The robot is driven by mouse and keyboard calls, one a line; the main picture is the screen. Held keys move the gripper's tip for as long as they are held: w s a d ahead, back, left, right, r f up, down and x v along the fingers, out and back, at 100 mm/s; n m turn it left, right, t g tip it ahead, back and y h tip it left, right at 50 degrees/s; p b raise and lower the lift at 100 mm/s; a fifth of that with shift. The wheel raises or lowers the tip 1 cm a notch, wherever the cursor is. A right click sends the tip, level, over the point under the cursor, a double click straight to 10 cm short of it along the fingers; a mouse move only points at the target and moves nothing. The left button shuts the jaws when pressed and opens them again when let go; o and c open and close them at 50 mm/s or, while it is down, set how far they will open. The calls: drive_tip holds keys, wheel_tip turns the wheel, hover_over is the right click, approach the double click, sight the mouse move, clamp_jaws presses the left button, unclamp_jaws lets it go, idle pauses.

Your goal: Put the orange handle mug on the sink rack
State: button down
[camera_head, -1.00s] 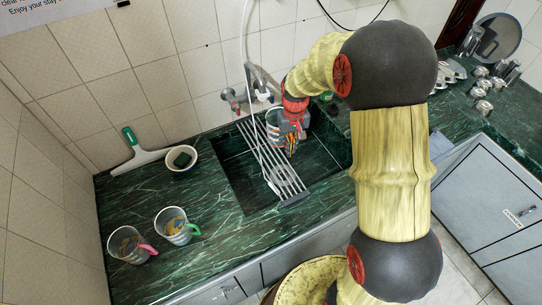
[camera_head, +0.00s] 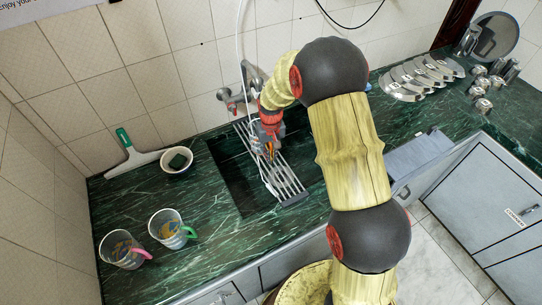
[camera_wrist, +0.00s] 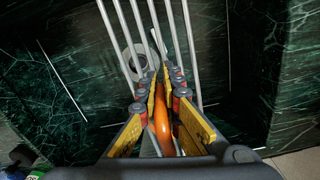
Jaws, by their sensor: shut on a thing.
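The mug's orange handle (camera_wrist: 162,118) is between the yellow-padded fingers of my gripper (camera_wrist: 160,88) in the wrist view. My gripper (camera_head: 268,150) is shut on it. The mug's body is mostly hidden by the gripper and arm in the head view. The sink rack (camera_head: 287,182), a set of parallel metal bars, lies across the dark green sink. Its bars also show in the wrist view (camera_wrist: 186,35), beyond the fingertips. The gripper is over the rack's middle to back part in the head view. I cannot tell whether the mug touches the bars.
A mug with a green handle (camera_head: 168,229) and one with a pink handle (camera_head: 121,249) stand on the left counter. A bowl (camera_head: 176,161) and a squeegee (camera_head: 130,156) are behind them. The tap (camera_head: 233,98) is at the wall. Plates (camera_head: 420,76) stand at right.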

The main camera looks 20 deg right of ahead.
drive_tip(key=shift+r, duration=0.1)
drive_tip(key=c, duration=2)
unclamp_jaws()
